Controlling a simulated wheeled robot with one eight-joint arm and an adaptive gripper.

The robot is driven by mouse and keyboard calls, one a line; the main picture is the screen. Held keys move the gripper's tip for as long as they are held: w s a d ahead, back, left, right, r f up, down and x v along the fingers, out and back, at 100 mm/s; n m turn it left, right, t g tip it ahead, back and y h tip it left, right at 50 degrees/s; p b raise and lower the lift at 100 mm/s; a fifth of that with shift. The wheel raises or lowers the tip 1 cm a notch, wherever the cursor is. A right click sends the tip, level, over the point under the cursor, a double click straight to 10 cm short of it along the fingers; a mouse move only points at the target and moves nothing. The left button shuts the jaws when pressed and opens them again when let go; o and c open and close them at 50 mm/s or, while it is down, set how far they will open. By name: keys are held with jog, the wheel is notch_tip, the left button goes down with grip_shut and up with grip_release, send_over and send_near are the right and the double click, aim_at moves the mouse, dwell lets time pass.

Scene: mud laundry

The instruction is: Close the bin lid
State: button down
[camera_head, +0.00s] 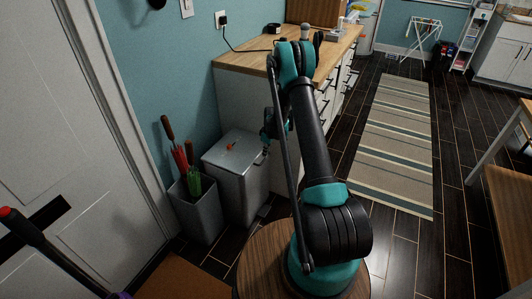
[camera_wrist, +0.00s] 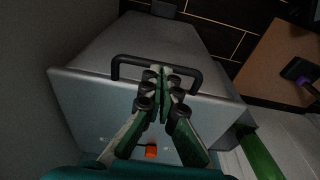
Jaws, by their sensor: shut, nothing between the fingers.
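The grey metal bin (camera_head: 240,190) stands against the wall by the counter. Its lid (camera_head: 228,153) lies about level on top in the head view; I cannot tell whether a small gap is left under it. In the wrist view the lid (camera_wrist: 95,100) fills the middle, with a black bar handle (camera_wrist: 118,68) at its front edge. In the head view my gripper (camera_head: 265,153) is at the lid's right edge, partly hidden by my arm.
A grey umbrella stand (camera_head: 195,212) with umbrellas stands close left of the bin. A wooden-topped counter (camera_head: 240,60) is right behind it. A round wooden stool top (camera_head: 258,262) is in front. The striped rug (camera_head: 395,140) and floor at right are clear.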

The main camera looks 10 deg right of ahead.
jog(key=shift+s+f, duration=0.2)
jog(key=shift+f, duration=1.1)
jog(key=shift+r, duration=0.1)
